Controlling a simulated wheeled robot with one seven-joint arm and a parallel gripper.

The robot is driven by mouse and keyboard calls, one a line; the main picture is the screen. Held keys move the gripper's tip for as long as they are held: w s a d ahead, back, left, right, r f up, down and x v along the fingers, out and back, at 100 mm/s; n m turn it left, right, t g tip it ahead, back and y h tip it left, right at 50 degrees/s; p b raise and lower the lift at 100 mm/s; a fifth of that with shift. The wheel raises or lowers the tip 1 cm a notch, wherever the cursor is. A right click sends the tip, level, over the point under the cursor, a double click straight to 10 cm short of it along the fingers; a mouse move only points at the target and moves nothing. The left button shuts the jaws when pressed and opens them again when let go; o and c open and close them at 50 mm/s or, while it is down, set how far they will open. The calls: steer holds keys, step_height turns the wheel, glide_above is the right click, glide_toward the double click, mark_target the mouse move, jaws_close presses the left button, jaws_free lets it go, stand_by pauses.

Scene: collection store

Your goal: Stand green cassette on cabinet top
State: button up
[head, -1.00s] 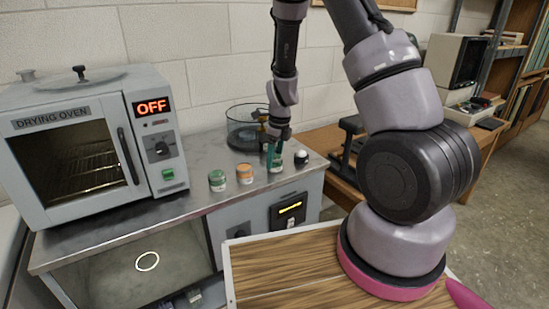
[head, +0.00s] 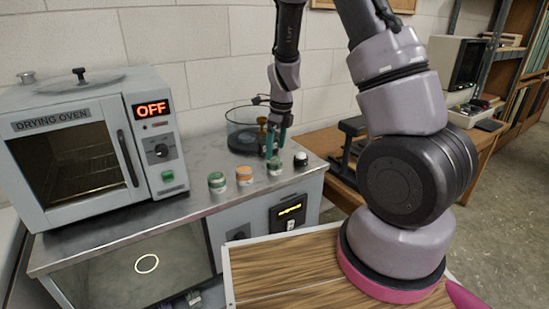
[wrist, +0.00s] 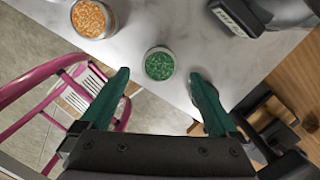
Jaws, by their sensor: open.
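The other green jar (head: 276,168) stands upright right of the orange one, below my gripper (head: 275,153). I take these jars to be the cassettes; I cannot tell which one the task means. In the wrist view, the right-hand green jar (wrist: 159,64) lies between and just beyond the open teal fingers (wrist: 159,78), with gaps on both sides. The gripper holds nothing.
The drying oven (head: 85,140), showing OFF, fills the left. A wooden-topped surface (head: 285,265) lies in front.

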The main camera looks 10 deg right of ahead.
step_height(320, 180, up, 7)
step_height(320, 180, up, 16)
steer(key=r+n+t+y, duration=0.1)
steer(key=n+t+y, duration=0.15)
steer(key=n, duration=0.75)
glide_above(278, 160)
steer(key=s+d, duration=0.2)
steer(key=s, duration=0.6)
steer(key=s+d+r+n+t, duration=0.1)
steer(key=s+r+n+t, duration=0.1)
steer(key=s+r+n, duration=0.2)
steer(key=s+d+r+n+t+h, duration=0.1)
steer(key=s+r+n, duration=0.3)
steer(key=s+n, duration=0.4)
steer(key=shift+s+r+t, duration=0.25)
steer(key=shift+s+t, duration=0.1)
steer(key=shift+s, duration=0.45)
